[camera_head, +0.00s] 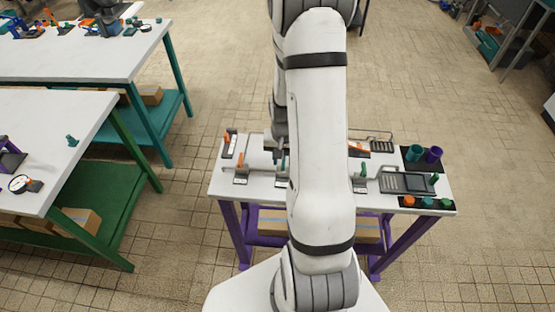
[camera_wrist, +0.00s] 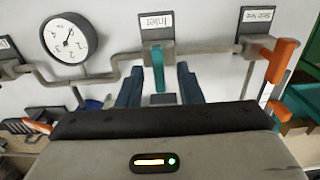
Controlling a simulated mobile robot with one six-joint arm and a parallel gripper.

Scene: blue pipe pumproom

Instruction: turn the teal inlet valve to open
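The teal inlet valve handle (camera_wrist: 158,72) shows in the wrist view below a tag reading "Inlet" (camera_wrist: 165,22). It points down in the picture, across the grey pipe (camera_wrist: 119,60). My gripper (camera_wrist: 160,86) is open, with one blue-grey finger to the left of the handle and one to the right. The handle's lower end lies between the fingers, with a gap visible on both sides. I cannot tell whether either finger touches it. In the head view, my arm hides most of the gripper and the middle of the workbench.
An orange valve handle (camera_wrist: 281,60) is on the pipe to the right, and a round gauge (camera_wrist: 70,38) stands to the left. In the head view, the purple-legged bench (camera_head: 219,182) carries pipework, a grey tray (camera_head: 405,183) and cups (camera_head: 434,155).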

